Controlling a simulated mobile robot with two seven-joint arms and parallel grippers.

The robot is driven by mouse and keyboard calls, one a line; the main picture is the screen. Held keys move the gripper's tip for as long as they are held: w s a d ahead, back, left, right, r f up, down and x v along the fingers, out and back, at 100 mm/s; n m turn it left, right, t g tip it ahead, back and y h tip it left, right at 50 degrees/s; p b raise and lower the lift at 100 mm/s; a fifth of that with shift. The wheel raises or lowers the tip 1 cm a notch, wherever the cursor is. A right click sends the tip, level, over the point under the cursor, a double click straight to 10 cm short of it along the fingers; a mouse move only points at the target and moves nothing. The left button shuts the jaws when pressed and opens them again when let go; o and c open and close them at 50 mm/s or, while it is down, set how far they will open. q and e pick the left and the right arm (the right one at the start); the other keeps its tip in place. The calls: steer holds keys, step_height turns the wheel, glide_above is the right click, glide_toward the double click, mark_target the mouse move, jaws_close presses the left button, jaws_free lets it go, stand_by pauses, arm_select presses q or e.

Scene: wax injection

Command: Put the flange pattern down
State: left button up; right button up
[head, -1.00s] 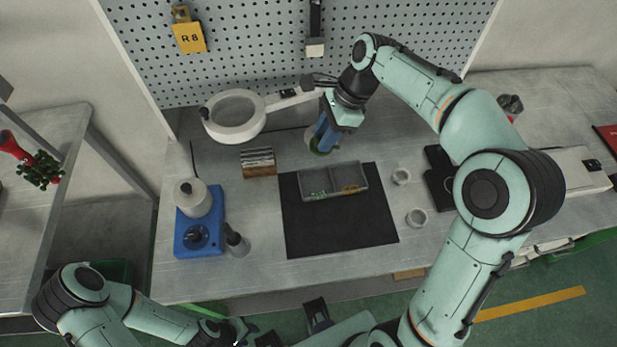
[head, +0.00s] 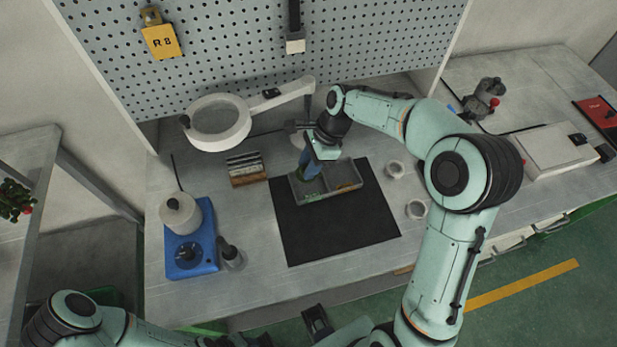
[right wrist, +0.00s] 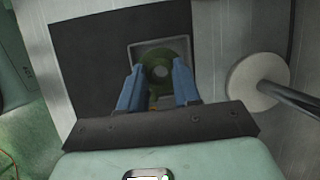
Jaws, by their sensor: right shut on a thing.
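The flange pattern is a green ring with a central hole (right wrist: 161,70). My right gripper (right wrist: 160,84) is shut on it, with its blue fingers on either side of the ring. In the head view my right gripper (head: 308,172) is at the left compartment of the grey divided tray (head: 343,203). The pattern is mostly hidden there. In the right wrist view the ring is over the tray (right wrist: 133,50); I cannot tell whether it touches the tray floor. My left arm shows at the bottom left; its gripper is at the picture's edge, its jaws unclear.
The tray stands on a black mat (head: 335,235), whose front part is clear. A ring magnifier lamp (head: 217,143) and a small block rack (head: 247,180) are behind left. A blue wax unit (head: 190,262) stands left.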

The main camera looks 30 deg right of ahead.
steer(key=shift+f, duration=2.85)
steer(key=shift+f+b, duration=0.1)
steer(key=shift+b, duration=0.2)
steer(key=o, duration=1)
steer(key=shift+o, duration=0.2)
steer(key=p+v, duration=0.1)
steer(key=v, duration=1.1)
steer(key=shift+p, duration=0.3)
steer(key=shift+s+a, duration=0.1)
